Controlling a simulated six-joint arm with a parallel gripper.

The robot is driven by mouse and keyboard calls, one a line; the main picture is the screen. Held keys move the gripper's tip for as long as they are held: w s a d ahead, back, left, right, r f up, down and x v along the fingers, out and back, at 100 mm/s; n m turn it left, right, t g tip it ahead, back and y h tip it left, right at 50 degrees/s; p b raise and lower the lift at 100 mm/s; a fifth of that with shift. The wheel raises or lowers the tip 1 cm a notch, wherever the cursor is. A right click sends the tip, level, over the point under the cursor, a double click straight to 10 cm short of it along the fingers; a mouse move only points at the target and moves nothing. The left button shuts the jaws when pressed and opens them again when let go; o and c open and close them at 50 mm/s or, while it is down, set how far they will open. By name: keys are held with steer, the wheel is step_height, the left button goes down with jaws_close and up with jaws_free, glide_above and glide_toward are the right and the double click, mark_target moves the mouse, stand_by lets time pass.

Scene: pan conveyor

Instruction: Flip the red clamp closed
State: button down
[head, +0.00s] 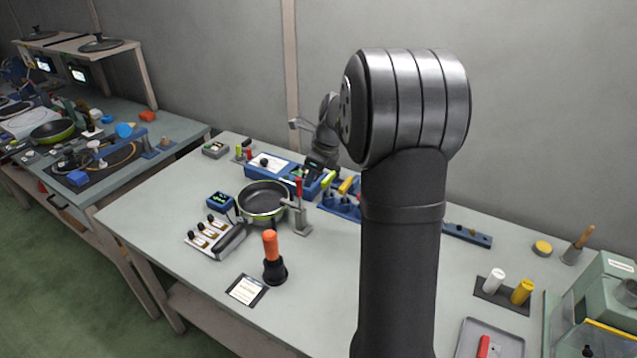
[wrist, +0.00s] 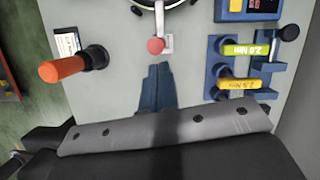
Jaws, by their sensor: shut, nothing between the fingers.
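The red clamp (head: 298,190) stands at the right side of the frying pan (head: 263,198) in the head view, with a grey metal bracket. Its red handle points up. In the wrist view the clamp's red knob (wrist: 156,46) shows nearly end-on at top centre, with the metal bracket beside it and the pan's rim beyond. My gripper (wrist: 158,68) is shut and empty, its fingertips just below the knob in the wrist view. A small gap shows between them in the picture; height difference is hard to judge. In the head view my arm partly hides the gripper.
An orange-handled tool (head: 271,245) stands upright in front of the pan; it also shows at left in the wrist view (wrist: 63,68). A blue rack with labelled yellow-green (wrist: 246,50) and yellow (wrist: 244,84) handles lies to the right. A switch box (head: 213,237) is left of the clamp.

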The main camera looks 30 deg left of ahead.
steer(key=shift+a+r, duration=0.2)
steer(key=shift+a, duration=0.35)
steer(key=shift+a, duration=0.1)
steer(key=w+d+r, duration=0.1)
steer(key=d+r, duration=0.5)
steer(key=r, duration=0.3)
steer(key=shift+w+d+r, duration=0.15)
steer(key=shift+d+r, duration=0.15)
steer(key=shift+r, duration=0.05)
steer(key=shift+f, duration=0.1)
steer(key=s+a+f, duration=0.1)
steer(key=a+f, duration=0.5)
steer(key=f, duration=0.3)
steer(key=shift+s+a+f, duration=0.15)
steer(key=shift+f, duration=0.15)
